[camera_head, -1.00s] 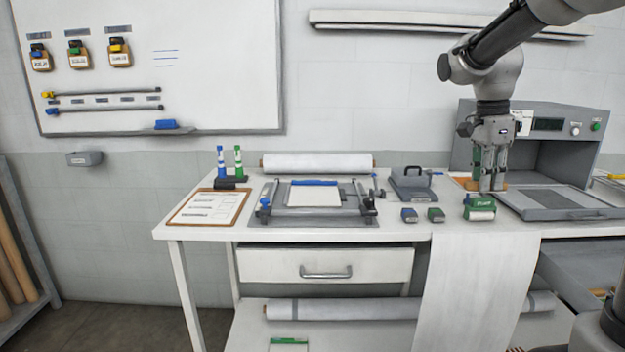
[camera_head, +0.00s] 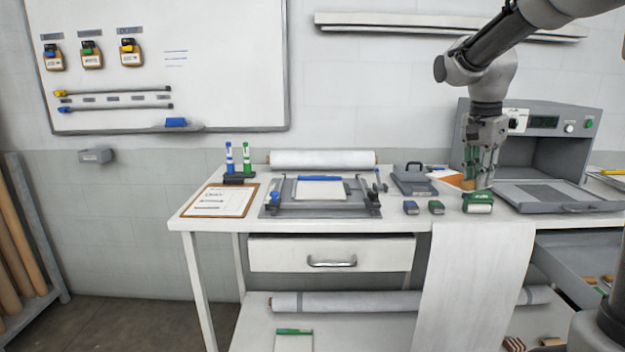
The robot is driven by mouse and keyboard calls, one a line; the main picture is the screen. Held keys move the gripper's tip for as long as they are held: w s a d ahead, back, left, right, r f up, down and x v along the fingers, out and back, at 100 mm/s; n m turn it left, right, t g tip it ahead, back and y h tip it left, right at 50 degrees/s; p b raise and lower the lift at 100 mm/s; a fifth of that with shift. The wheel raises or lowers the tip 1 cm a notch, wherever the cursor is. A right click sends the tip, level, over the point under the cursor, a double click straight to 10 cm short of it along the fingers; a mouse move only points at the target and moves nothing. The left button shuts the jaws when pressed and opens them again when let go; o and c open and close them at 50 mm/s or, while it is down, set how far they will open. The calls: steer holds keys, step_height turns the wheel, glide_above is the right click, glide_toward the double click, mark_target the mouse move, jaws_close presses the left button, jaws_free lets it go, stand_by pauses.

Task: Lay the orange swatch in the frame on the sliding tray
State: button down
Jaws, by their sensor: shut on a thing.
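My gripper (camera_head: 477,184) is above the right half of the white table, pointing down behind the green block. It is shut on a small tan piece, partly hidden by the fingers. The orange swatch (camera_head: 449,180) shows as a flat orange patch just left of the fingers; the tan piece seems to be part of it. The grey sliding tray (camera_head: 590,205) lies at the right, in front of the grey press. A darker rectangle (camera_head: 540,195) shows on it, with nothing orange there. My gripper is left of the tray and apart from it.
The grey press (camera_head: 580,150) stands behind the tray. A green block (camera_head: 478,203) and two small blocks (camera_head: 436,207) sit near the front edge. A black-handled grey weight (camera_head: 413,182) and a railed fixture (camera_head: 320,205) are further left. An open drawer (camera_head: 580,265) is below.

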mark_target(455, 181)
steer(key=w+a+f+n, duration=0.1)
steer(key=f+n, duration=0.1)
steer(key=w+f+n, duration=0.2)
steer(key=n, duration=0.1)
steer(key=w+a+f+n, duration=0.1)
steer(key=w+f+n, duration=0.1)
steer(key=n, duration=0.1)
steer(key=shift+a+f+t+y, duration=0.1)
steer(key=shift+a+t+y, duration=0.2)
steer(key=shift+a, duration=0.05)
steer(key=s+a+f+n, duration=0.1)
steer(key=a+f+n, duration=0.1)
steer(key=f, duration=1)
steer(key=s+a+f+n, duration=0.1)
steer(key=a+f+n, duration=0.1)
steer(key=f, duration=1)
steer(key=shift+a+n+y, duration=0.3)
steer(key=shift+a+n, duration=0.1)
steer(key=shift+a, duration=0.4)
